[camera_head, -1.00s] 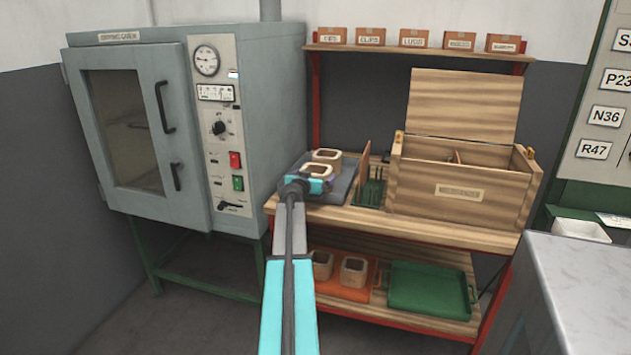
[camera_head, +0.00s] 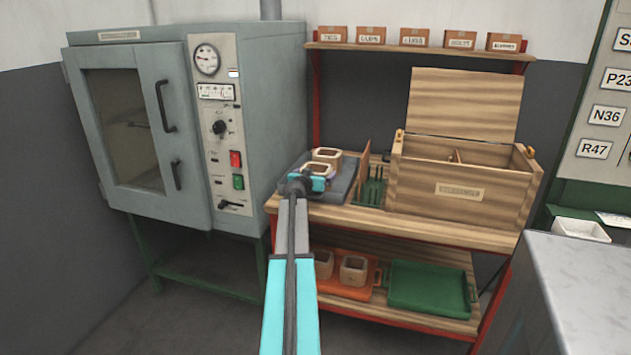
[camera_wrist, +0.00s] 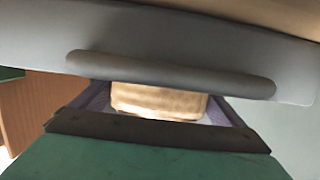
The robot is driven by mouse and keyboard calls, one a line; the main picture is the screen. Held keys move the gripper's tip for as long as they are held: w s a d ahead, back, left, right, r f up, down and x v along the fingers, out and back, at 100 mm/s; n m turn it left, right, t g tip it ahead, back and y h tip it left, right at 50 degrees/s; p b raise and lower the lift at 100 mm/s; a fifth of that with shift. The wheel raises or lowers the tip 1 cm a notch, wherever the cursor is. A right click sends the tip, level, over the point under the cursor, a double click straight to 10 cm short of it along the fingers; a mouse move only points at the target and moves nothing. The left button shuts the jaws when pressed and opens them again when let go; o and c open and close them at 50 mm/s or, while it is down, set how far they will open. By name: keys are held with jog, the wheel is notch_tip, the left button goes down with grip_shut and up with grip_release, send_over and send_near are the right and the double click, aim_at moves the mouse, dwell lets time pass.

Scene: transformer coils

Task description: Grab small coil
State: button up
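Two tan, hollow, square coils sit on the grey tray on the bench top: a rear coil (camera_head: 333,156) and a front coil (camera_head: 318,166). My gripper (camera_head: 319,174) reaches the front coil, with its purple fingers beside it. In the wrist view a tan coil (camera_wrist: 158,101) shows between the two fingers (camera_wrist: 160,108); its upper part is hidden behind a dark grey bar. I cannot tell whether the fingers press on it. Two more coils (camera_head: 353,270) stand in an orange tray on the lower shelf; my arm partly covers the left one.
The grey tray (camera_head: 345,184) lies close to the grey oven (camera_head: 150,120). To its right are an upright wooden board (camera_head: 363,168), a green rack (camera_head: 373,190) and an open wooden box (camera_head: 455,200). A green tray (camera_head: 430,290) lies on the lower shelf.

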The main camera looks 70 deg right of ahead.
jog(key=c, duration=0.7)
jog(key=shift+r, duration=0.2)
jog(key=shift+r+p, duration=0.3)
jog(key=shift+r, duration=4.6)
